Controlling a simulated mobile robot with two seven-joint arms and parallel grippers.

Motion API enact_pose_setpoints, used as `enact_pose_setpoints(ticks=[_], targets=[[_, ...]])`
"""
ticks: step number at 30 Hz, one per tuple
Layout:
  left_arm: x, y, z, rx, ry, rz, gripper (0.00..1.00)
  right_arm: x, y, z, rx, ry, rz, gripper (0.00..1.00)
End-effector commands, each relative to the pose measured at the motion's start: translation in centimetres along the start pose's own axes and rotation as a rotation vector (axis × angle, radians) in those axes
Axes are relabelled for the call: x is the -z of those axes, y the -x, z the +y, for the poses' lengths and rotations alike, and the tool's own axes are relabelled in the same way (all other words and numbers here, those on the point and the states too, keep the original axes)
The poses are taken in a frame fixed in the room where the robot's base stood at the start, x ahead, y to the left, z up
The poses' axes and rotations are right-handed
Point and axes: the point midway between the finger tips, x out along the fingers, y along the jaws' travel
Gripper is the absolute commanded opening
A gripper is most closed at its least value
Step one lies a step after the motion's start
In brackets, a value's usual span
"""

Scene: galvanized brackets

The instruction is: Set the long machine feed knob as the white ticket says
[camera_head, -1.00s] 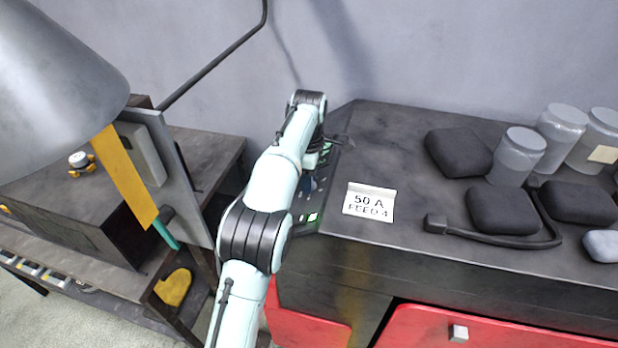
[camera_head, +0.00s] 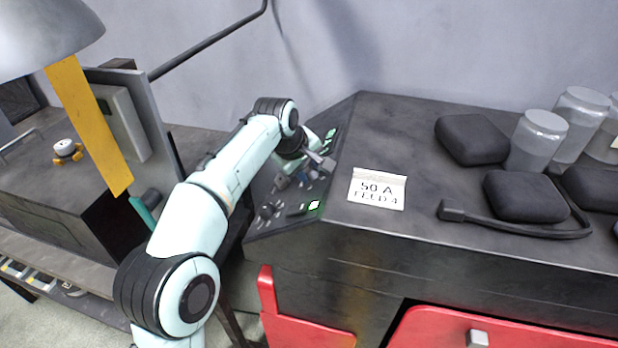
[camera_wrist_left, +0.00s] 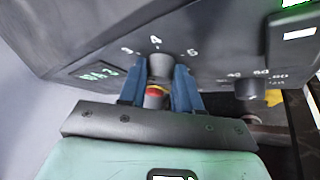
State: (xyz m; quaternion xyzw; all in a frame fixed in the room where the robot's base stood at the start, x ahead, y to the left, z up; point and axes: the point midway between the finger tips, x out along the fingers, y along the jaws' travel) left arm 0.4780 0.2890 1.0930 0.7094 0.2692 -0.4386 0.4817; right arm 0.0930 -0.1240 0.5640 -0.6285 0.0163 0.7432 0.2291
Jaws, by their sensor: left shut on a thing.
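The white ticket (camera_head: 377,189) lies on the dark machine top and reads "50 A FEED 4". My left gripper (camera_head: 308,180) is at the sloped control panel (camera_head: 262,215) on the machine's left end. In the left wrist view, its blue fingers (camera_wrist_left: 158,88) are shut around the grey feed knob (camera_wrist_left: 160,65). The numbers 3, 4 and 5 arc above this knob, with 4 straight above it. A red and yellow part shows between the fingers. The fingers hide the knob's sides, and I cannot make out its pointer. My right gripper is not in view.
A second knob (camera_wrist_left: 250,88) with a 40, 60, 80 scale sits to the right in the wrist view. A small green display (camera_wrist_left: 98,73) is at left. Black pads, grey jars (camera_head: 538,140) and a black cable handle (camera_head: 510,225) occupy the machine top right of the ticket.

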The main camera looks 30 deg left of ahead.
Motion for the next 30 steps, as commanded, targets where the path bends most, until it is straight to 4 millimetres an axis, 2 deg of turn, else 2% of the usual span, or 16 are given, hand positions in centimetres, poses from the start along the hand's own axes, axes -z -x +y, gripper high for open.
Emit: enact_pose_setpoints(ticks=[1,9,30], targets=[[0.3,-0.2,-0.4,-0.032,-0.029,0.006,0.02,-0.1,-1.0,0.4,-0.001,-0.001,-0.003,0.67],[0.4,-0.2,-0.8,-0.189,-0.228,0.009,0.02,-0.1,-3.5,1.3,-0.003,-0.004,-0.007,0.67],[0.8,-0.4,-1.2,-0.547,-0.685,0.012,0.02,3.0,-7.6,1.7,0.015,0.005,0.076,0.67]])
